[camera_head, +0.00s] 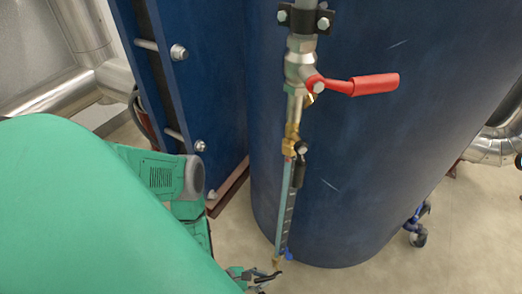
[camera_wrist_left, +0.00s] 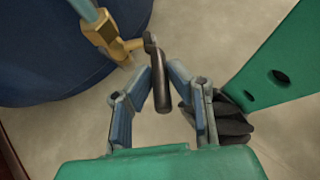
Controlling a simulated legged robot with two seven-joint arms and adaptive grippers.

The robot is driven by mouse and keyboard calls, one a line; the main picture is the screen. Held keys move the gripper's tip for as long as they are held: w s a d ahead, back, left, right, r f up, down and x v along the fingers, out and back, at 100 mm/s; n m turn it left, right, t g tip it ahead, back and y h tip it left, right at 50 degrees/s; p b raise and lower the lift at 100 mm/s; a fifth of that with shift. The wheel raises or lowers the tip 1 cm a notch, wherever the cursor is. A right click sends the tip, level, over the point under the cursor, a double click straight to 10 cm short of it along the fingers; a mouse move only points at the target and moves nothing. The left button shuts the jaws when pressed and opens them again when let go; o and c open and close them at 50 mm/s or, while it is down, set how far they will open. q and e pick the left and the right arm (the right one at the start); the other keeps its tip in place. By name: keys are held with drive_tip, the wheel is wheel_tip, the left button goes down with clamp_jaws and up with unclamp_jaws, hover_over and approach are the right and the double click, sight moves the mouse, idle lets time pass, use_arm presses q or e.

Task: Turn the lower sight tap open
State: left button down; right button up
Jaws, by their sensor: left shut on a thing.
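The lower sight tap (camera_wrist_left: 100,28) is a brass fitting at the bottom of the sight glass, at the upper left in the left wrist view. Its short brass stem leads to a dark lever (camera_wrist_left: 161,85). My left gripper (camera_wrist_left: 159,78) is shut on this lever, one finger on each side. In the head view the left gripper (camera_head: 266,276) is small, at the bottom edge, beside the lower end of the sight glass (camera_head: 285,208). My green arm covers the lower left there, and the lower tap is too small to read clearly. My right gripper is not in view.
A large blue tank (camera_head: 370,170) stands behind the sight glass. Above are the upper sight tap (camera_head: 299,165) with a dark lever hanging down and a valve with a red handle (camera_head: 365,85). A blue bolted plate frame (camera_head: 200,80) stands left. A blue caster (camera_head: 417,232) is right.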

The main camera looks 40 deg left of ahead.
sight(268, 277)
use_arm(q)
drive_tip(key=shift+w+d+r+g+y+p, duration=0.25)
drive_tip(key=shift+w+r+g+y+p, duration=0.15)
drive_tip(key=shift+r+g, duration=0.2)
drive_tip(key=shift+w+d+r+g+y+p, duration=0.25)
drive_tip(key=shift+w+r+g+y, duration=0.15)
drive_tip(key=shift+r+g, duration=0.15)
drive_tip(key=shift+w+r+g+y+p, duration=0.15)
drive_tip(key=shift+r+g+y+p, duration=0.2)
drive_tip(key=shift+g, duration=0.4)
drive_tip(key=shift+d, duration=0.1)
drive_tip(key=shift+w+y, duration=0.15)
drive_tip(key=shift+y, duration=0.1)
drive_tip(key=shift+f, duration=0.1)
drive_tip(key=c, duration=1.5)
unclamp_jaws()
drive_tip(key=shift+c, duration=0.2)
drive_tip(key=shift+g, duration=0.3)
drive_tip(key=shift+s, duration=0.2)
drive_tip(key=shift+s, duration=0.1)
